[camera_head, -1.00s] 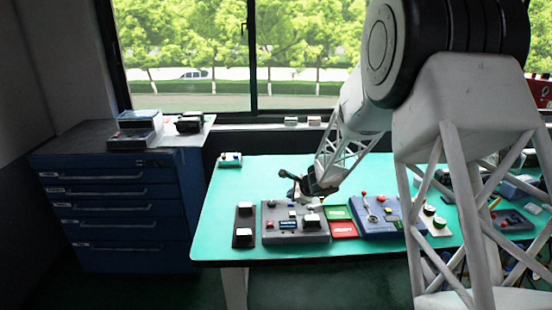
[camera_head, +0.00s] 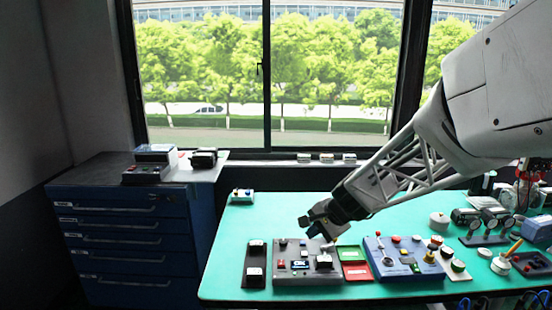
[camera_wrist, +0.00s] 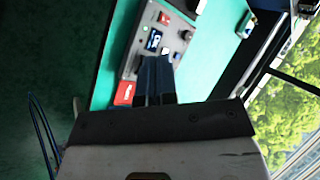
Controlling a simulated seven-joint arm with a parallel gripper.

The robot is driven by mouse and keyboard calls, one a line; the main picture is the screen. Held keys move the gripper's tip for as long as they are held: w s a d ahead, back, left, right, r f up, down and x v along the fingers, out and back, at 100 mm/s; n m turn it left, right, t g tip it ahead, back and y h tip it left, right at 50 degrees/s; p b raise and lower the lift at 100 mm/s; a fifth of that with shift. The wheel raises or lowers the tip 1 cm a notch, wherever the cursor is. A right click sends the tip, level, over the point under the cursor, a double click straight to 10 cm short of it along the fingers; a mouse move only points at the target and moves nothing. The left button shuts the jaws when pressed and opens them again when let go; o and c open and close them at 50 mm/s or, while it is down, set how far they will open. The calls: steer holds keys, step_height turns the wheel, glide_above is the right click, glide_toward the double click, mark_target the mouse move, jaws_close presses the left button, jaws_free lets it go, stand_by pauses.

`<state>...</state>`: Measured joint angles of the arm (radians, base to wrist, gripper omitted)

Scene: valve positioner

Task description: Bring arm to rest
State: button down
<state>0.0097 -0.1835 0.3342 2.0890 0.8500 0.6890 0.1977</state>
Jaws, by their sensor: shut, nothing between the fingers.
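My gripper (camera_head: 318,228) hangs at the end of the white lattice arm, above the grey control box (camera_head: 302,272) on the green table (camera_head: 225,282). In the wrist view the dark fingers (camera_wrist: 155,62) lie side by side, shut and empty, pointing toward the grey box (camera_wrist: 142,62) and its small lit screen (camera_wrist: 154,40). The fingers hide part of the box there. I cannot tell from the views whether the fingertips touch the box; in the head view they look above its back right part.
A blue panel (camera_head: 405,268) with a lever stands right of the red and green tiles (camera_head: 356,272). A black switch strip (camera_head: 255,265) lies left of the grey box. Gauges and tools crowd the right side. The table's back left is mostly clear beside a small box (camera_head: 242,195).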

steer(key=s+d+r+n+h, duration=0.1)
steer(key=s+d+n+h, duration=0.1)
steer(key=s, duration=0.8)
steer(key=s+d+r+n+g+h, duration=0.1)
steer(key=s+d+r+n+h, duration=0.1)
steer(key=s, duration=0.9)
steer(key=s+d+r+n+h, duration=0.1)
steer(key=s+d+n, duration=0.3)
steer(key=s, duration=0.7)
steer(key=shift+s+d+r+n+g+h, duration=0.2)
steer(key=shift+r+n+g+h, duration=0.2)
steer(key=shift+n+h, duration=0.15)
